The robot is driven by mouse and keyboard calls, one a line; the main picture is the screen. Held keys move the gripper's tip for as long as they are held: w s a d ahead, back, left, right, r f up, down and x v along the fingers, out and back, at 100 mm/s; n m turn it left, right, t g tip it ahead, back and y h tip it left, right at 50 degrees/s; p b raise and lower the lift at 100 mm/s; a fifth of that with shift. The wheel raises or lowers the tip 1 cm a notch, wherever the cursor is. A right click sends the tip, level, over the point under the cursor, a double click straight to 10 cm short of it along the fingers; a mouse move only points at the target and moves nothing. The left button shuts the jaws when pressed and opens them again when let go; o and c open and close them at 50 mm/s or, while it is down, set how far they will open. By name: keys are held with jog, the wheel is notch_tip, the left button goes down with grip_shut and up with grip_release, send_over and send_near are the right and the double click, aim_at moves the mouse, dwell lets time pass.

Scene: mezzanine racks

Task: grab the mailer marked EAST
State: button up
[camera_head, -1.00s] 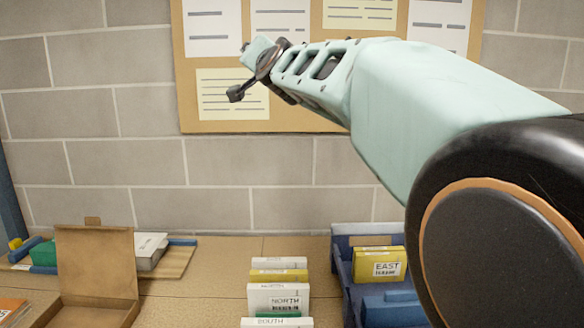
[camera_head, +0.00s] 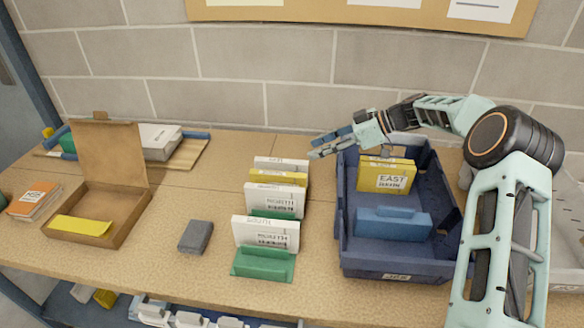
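The yellow mailer marked EAST (camera_head: 386,176) stands upright in a dark blue bin (camera_head: 398,267), toward its back, with its label facing me. A lighter blue block-like piece (camera_head: 392,224) sits in front of it in the bin. My gripper (camera_head: 322,150) is at the bin's far left corner, left of the EAST mailer and apart from it. It points left and holds nothing that I can see. The gap between its fingers is not clear. My forearm passes behind and above the mailer.
A row of upright white and yellow mailers (camera_head: 275,202) with a green holder (camera_head: 262,264) stands left of the bin. A grey block (camera_head: 196,237) and an open cardboard box (camera_head: 93,250) lie further left. A white container (camera_head: 566,235) is at the right. Bare tabletop lies between.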

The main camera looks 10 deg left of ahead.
aim_at(283, 161)
jog(key=shift+n, duration=0.3)
jog(key=x, duration=0.3)
jog(key=p+x, duration=0.1)
jog(key=x, duration=0.6)
jog(key=shift+s+a+r, duration=0.1)
jog(key=shift+s+a, duration=0.05)
jog(key=shift+s, duration=0.2)
grip_shut()
